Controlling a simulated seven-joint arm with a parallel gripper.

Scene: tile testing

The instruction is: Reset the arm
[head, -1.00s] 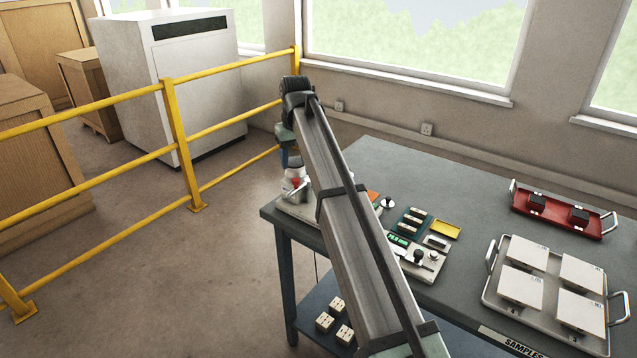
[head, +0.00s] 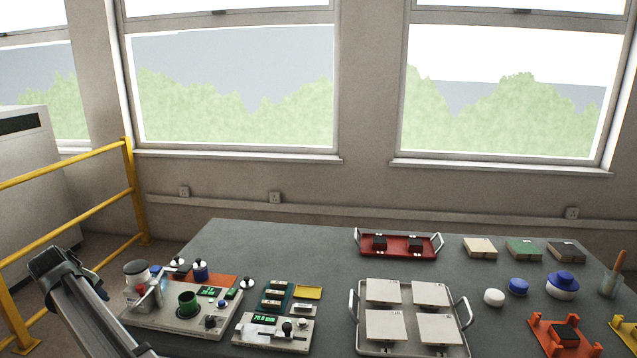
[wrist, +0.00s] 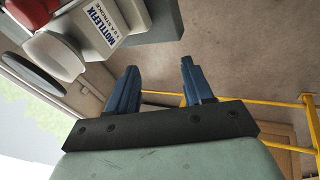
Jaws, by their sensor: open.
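My gripper (wrist: 157,88) shows in the wrist view with its two blue fingers apart and nothing between them. Behind the fingers are the brown floor and the yellow railing. In the head view my arm reaches in from the lower left, beside the left end of the table (head: 330,235); the gripper itself cannot be made out there. In the wrist view, a light grey device labelled MOTTLEFIX (wrist: 95,22) lies at the upper left, apart from the fingers.
Orange fixtures (head: 545,345) stand at the right. A yellow railing (head: 130,190) stands left. The table's back left is clear.

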